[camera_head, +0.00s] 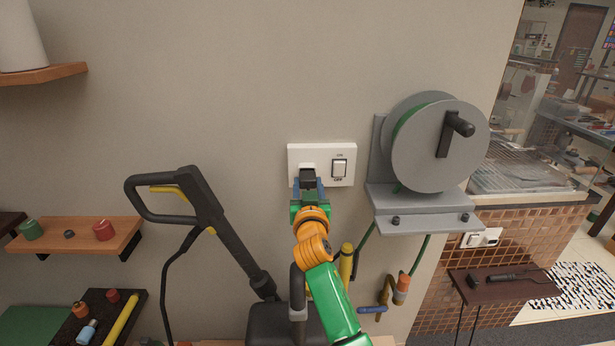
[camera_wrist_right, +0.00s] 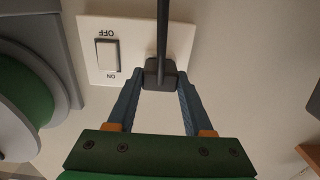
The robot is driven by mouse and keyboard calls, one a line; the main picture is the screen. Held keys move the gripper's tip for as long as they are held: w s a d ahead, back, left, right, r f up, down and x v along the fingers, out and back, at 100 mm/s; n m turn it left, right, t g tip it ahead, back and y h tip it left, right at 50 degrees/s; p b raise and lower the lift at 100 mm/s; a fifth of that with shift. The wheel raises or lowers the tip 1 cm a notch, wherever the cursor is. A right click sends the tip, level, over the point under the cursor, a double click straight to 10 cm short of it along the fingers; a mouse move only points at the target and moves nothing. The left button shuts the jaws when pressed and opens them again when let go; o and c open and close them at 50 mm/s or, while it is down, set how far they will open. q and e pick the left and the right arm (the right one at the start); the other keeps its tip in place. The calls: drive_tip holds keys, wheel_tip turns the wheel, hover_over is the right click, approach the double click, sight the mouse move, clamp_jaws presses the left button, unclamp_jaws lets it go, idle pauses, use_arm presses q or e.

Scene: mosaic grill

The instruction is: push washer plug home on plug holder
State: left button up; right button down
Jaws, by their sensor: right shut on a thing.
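The washer plug (camera_head: 307,175) is a small black block at the lower left of a white wall plate (camera_head: 321,152). In the right wrist view the plug (camera_wrist_right: 158,74) sits between my blue fingertips, with a dark cable or stem running up from it. My right gripper (camera_head: 308,186) is shut on the plug in front of the plate. A white raised part, perhaps the plug holder, shows just above the plug; the plug and fingers hide the rest. I cannot tell whether the plug is fully seated. My left gripper is not in view.
An on/off switch (camera_head: 339,168) is right of the plug. A grey hose reel (camera_head: 440,145) juts out from the wall on the right. A black washer handle (camera_head: 200,200) leans at left. Shelves with small items (camera_head: 75,236) line the far left.

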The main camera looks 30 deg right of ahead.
sight(308, 185)
drive_tip(key=shift+s, duration=0.1)
idle(0.3)
drive_tip(key=shift+p+v, duration=0.55)
drive_tip(key=shift+v, duration=0.65)
drive_tip(key=shift+p+v, duration=0.3)
drive_tip(key=shift+v, duration=0.8)
